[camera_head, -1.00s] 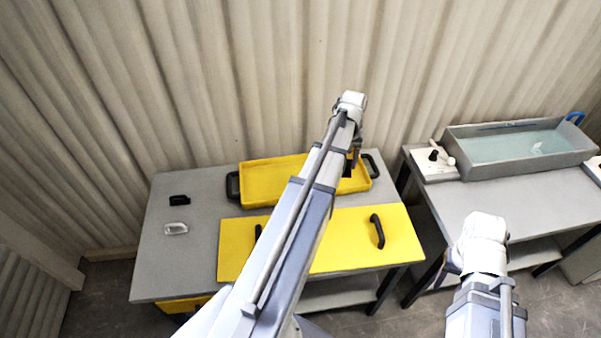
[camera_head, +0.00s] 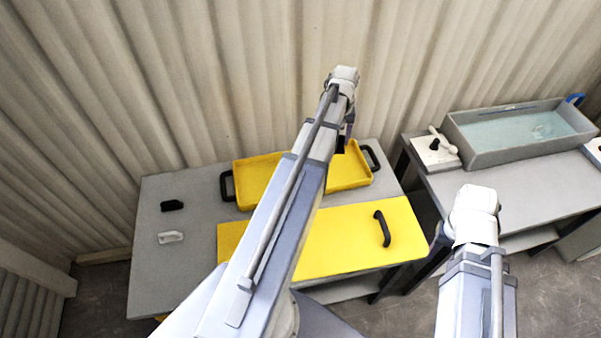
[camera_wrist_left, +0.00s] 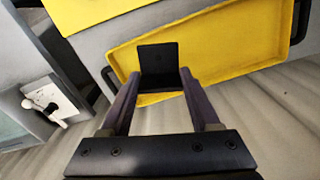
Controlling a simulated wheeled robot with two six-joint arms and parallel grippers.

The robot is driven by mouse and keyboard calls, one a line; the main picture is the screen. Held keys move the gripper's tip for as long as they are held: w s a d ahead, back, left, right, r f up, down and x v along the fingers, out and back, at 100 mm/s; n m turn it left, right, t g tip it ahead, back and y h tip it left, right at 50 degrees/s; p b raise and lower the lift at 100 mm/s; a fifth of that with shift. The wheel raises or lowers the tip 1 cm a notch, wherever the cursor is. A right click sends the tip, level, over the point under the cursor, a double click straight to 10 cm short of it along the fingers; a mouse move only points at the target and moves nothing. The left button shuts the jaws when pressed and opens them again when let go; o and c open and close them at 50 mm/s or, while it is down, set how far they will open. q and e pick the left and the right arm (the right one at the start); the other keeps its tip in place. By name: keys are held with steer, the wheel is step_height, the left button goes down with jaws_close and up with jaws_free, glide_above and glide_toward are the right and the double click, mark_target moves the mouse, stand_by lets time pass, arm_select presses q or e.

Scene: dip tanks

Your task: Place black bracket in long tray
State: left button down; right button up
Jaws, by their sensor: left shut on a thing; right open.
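The black bracket (camera_wrist_left: 158,58) is L-shaped and sits between the fingertips of my left gripper (camera_wrist_left: 160,78) in the left wrist view. That gripper is shut on it. The long tray (camera_wrist_left: 240,48) is yellow and shallow with black end handles, and appears behind the bracket. In the head view the tray (camera_head: 252,182) lies at the back of the grey table, its middle hidden by my left arm. The bracket (camera_head: 340,146) shows as a small dark shape at the tray's back edge, apparently above it. My right gripper (camera_head: 440,238) is open and empty, right of the table.
A yellow panel (camera_head: 340,235) with a black handle (camera_head: 382,229) lies in front of the tray. A black piece (camera_head: 172,206) and a whitish piece (camera_head: 170,238) lie on the table's left. A grey water tank (camera_head: 520,135) and white control box (camera_head: 437,153) stand right.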

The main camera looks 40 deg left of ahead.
arm_select(q)
steer(key=shift+w+a+f+b, duration=0.15)
steer(key=shift+f+b, duration=0.45)
steer(key=shift+b, duration=0.05)
step_height(320, 180, down, 12)
steer(key=b, duration=1.2)
steer(key=s+a+n, duration=0.3)
steer(key=s+a, duration=0.3)
steer(key=a, duration=0.7)
steer(key=f+b, duration=1)
steer(key=shift+s+d+f, duration=0.1)
steer(key=shift+d, duration=0.1)
